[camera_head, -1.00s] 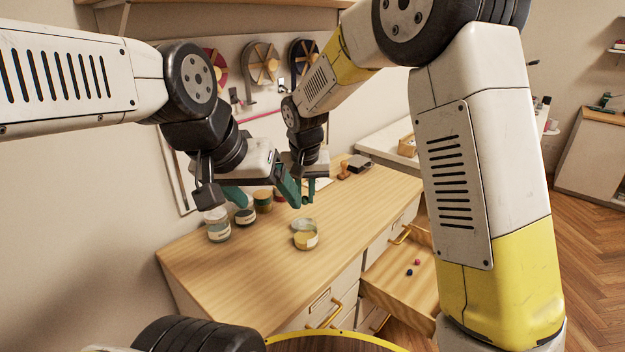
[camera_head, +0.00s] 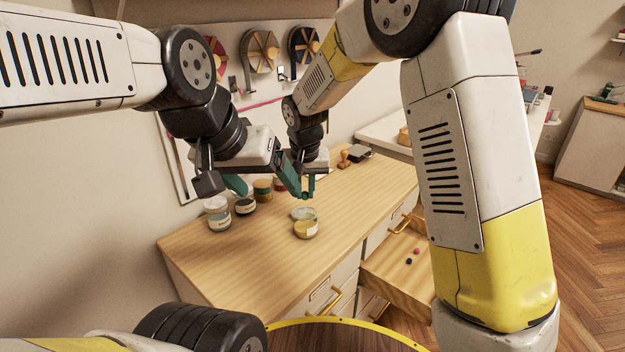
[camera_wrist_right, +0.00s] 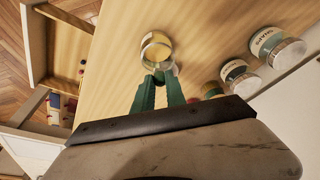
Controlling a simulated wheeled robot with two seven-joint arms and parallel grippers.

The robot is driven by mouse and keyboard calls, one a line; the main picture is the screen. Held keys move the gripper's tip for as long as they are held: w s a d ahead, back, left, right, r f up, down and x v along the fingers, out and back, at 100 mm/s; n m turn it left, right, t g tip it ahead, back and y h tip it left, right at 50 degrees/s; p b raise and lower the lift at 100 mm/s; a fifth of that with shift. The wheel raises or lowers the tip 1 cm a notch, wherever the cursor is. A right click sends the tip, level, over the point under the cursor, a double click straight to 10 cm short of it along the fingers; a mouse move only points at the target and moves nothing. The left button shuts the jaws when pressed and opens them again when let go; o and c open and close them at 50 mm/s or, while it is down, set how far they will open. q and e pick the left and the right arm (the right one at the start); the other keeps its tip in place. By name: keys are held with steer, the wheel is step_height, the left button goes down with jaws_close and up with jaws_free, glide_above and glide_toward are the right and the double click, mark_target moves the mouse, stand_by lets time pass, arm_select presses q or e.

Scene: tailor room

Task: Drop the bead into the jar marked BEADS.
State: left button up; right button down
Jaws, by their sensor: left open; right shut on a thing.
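My right gripper (camera_head: 309,192) is shut, its green fingers pointing down over the worktop. I cannot make out the bead between its fingertips. In the right wrist view the closed fingers (camera_wrist_right: 161,82) point at a small clear jar (camera_wrist_right: 157,45) with yellowish contents or a yellowish label. That jar also stands on the worktop below the gripper in the head view (camera_head: 306,230); I cannot read its marking.
Several lidded jars (camera_head: 218,221) stand at the worktop's back left; one label (camera_wrist_right: 262,42) is upside down in the wrist view. An open drawer (camera_head: 390,280) holds a pink and a dark bead (camera_head: 409,261). A stamp (camera_head: 345,159) sits farther back. The front worktop (camera_head: 250,260) is clear.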

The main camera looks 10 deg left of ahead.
mark_target(305, 195)
steer(key=shift+f, duration=0.35)
steer(key=shift+f, duration=1.15)
steer(key=c, duration=1.3)
jaws_free()
steer(key=shift+r, duration=0.1)
